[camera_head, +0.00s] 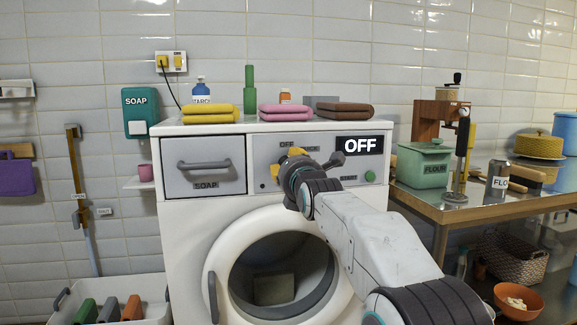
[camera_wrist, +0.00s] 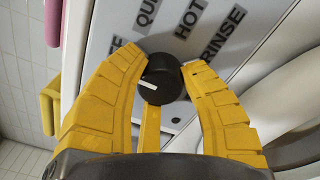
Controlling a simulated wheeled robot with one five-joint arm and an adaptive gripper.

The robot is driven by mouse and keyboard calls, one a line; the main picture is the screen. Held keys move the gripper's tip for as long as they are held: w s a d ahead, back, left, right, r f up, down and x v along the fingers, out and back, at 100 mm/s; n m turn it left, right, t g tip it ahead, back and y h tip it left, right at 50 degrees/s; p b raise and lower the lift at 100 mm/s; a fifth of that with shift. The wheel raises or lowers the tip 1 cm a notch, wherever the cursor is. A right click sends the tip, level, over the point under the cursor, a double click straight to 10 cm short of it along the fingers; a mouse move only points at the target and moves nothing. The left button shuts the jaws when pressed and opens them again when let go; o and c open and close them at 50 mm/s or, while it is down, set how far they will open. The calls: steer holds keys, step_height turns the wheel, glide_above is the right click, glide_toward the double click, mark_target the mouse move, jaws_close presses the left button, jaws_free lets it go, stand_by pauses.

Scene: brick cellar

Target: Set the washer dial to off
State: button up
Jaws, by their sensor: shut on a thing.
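The white washer (camera_head: 183,245) stands in the middle of the head view, its round door partly covered by my arm. Its display (camera_head: 359,146) reads OFF. In the wrist view the black dial (camera_wrist: 160,80) sits between my yellow fingers, with its white mark toward the left side of the picture. The panel around it carries the labels HOT and RINSE and partly cut-off words. My gripper (camera_wrist: 163,75) is shut on the dial. In the head view my gripper (camera_head: 294,157) is at the control panel and hides the dial; an OFF label shows just above it.
A soap drawer (camera_head: 204,167) is left of the panel, and a green button (camera_head: 370,176) is on its right. Folded yellow (camera_head: 208,112), pink (camera_head: 284,111) and brown (camera_head: 344,112) towels lie on top. A cluttered metal table (camera_head: 468,210) stands close on the right.

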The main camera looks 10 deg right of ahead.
steer(key=shift+d+r+n, duration=0.1)
steer(key=shift+r+n, duration=0.1)
steer(key=shift+n, duration=0.3)
steer(key=o, duration=1)
steer(key=shift+c, duration=0.2)
steer(key=shift+o, duration=1.3)
steer(key=shift+f, duration=0.15)
steer(key=shift+s, duration=0.1)
steer(key=s, duration=1.1)
steer(key=shift+s, duration=0.4)
